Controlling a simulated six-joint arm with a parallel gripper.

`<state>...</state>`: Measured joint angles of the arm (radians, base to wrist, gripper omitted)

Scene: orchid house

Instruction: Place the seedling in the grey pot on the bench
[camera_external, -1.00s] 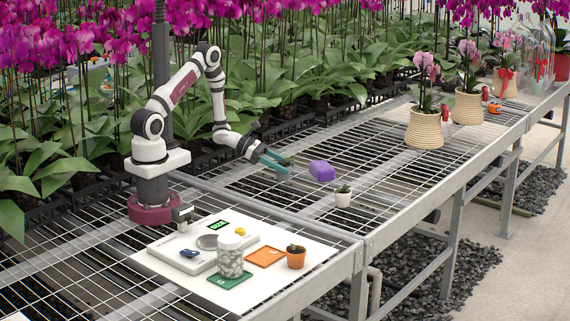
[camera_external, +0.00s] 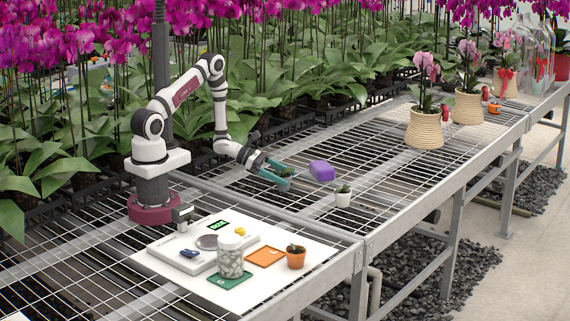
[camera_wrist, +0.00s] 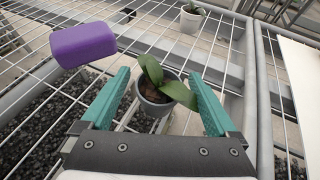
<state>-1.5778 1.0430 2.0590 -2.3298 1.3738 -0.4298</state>
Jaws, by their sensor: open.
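The seedling in the grey pot (camera_wrist: 154,97) has a few broad green leaves and shows between my two teal fingers in the wrist view. The external view shows its leaves (camera_external: 285,172) at the fingers, with the pot mostly hidden. My gripper (camera_external: 281,172) is low over the wire-mesh bench (camera_external: 390,178). In the wrist view my gripper (camera_wrist: 164,92) is open, with a gap between each finger and the pot. The pot looks upright over the mesh; its contact with the bench is hard to make out.
A purple block (camera_external: 322,171) lies just right of my gripper; it is at upper left in the wrist view (camera_wrist: 83,44). A small white pot with a plant (camera_external: 343,197) stands nearer the front edge. A white board (camera_external: 180,273) holds a scale, a jar and a terracotta pot.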

